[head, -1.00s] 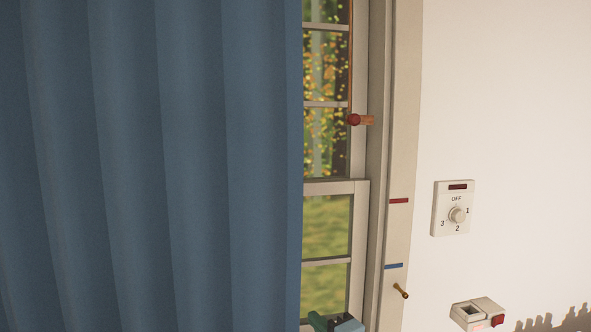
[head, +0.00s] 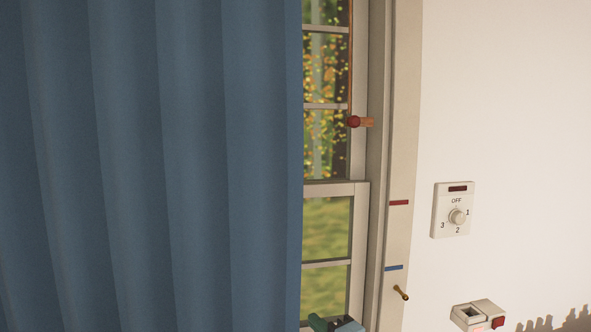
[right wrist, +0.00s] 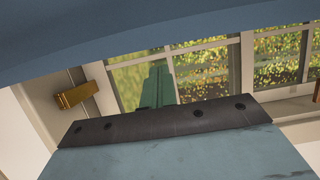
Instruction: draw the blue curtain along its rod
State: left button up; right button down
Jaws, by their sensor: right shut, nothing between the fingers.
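The blue curtain (head: 130,160) hangs in folds over the left half of the head view. Its right edge runs straight down beside the uncovered strip of window (head: 325,225). The rod is not in view. My right gripper (head: 318,321) shows only in part at the bottom edge, just right of the curtain's lower edge. In the right wrist view its green fingers (right wrist: 156,84) are shut with nothing between them, in front of the window. The curtain also crosses the top of that view (right wrist: 130,30); I cannot tell if the fingers touch it. My left gripper is not in view.
A red-knobbed peg (head: 356,122) sticks out at the window frame. Red (head: 399,203) and blue (head: 394,268) marks and a small brass peg (head: 401,293) are on the right trim. A dial (head: 457,216) and a small box with a red part (head: 478,315) are further right.

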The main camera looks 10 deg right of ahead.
dwell(0.4)
jog(key=a+p, duration=0.5)
jog(key=a, duration=1.1)
jog(key=shift+s, duration=0.3)
